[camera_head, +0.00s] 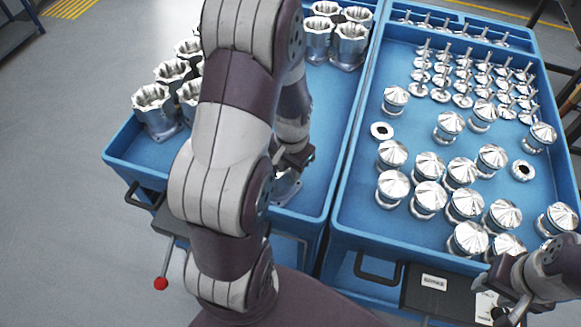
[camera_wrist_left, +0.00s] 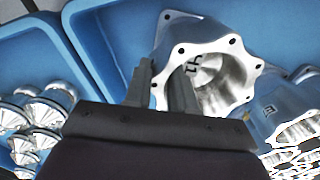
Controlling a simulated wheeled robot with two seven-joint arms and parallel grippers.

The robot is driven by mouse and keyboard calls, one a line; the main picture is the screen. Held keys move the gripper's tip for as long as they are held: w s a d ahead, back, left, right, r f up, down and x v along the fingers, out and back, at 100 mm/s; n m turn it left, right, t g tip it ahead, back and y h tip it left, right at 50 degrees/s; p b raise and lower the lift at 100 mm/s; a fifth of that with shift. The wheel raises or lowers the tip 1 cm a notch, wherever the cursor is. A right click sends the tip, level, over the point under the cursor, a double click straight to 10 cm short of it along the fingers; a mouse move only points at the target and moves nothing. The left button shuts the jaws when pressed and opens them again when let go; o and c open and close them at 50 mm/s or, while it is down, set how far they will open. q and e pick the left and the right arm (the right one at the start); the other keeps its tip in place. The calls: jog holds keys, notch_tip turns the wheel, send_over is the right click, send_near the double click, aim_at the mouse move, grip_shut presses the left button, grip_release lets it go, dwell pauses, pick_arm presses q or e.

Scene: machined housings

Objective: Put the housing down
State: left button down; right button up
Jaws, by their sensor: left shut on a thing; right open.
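My left gripper (camera_head: 297,160) is at the near right part of the left blue tray (camera_head: 335,150), shut on a silver housing (camera_head: 286,188). My arm hides much of this housing in the head view. In the left wrist view the housing (camera_wrist_left: 222,45) shows a wide flange with bolt holes and an open bore. The left gripper (camera_wrist_left: 162,90) has one finger outside the housing's wall and the other at the bore. Whether the housing touches the tray floor I cannot tell. My right gripper (camera_head: 508,305) is open at the lower right, before the right tray.
More housings stand in the left tray, at its left side (camera_head: 157,108) and far end (camera_head: 350,45). Another housing (camera_wrist_left: 285,108) is close beside the held one. The right blue tray (camera_head: 350,215) holds many silver domed parts and stemmed parts.

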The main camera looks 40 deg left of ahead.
pick_arm(q)
jog(key=c, duration=0.9)
grip_release()
jog(key=shift+s, duration=0.1)
jog(key=shift+c, duration=0.2)
notch_tip(320, 180, up, 11)
jog(key=s+d+f+t, duration=0.1)
jog(key=s+d, duration=0.3)
jog(key=d, duration=0.6)
jog(key=shift+s+f+n+p, duration=0.25)
jog(key=shift+f+p, duration=0.2)
jog(key=shift+f, duration=0.35)
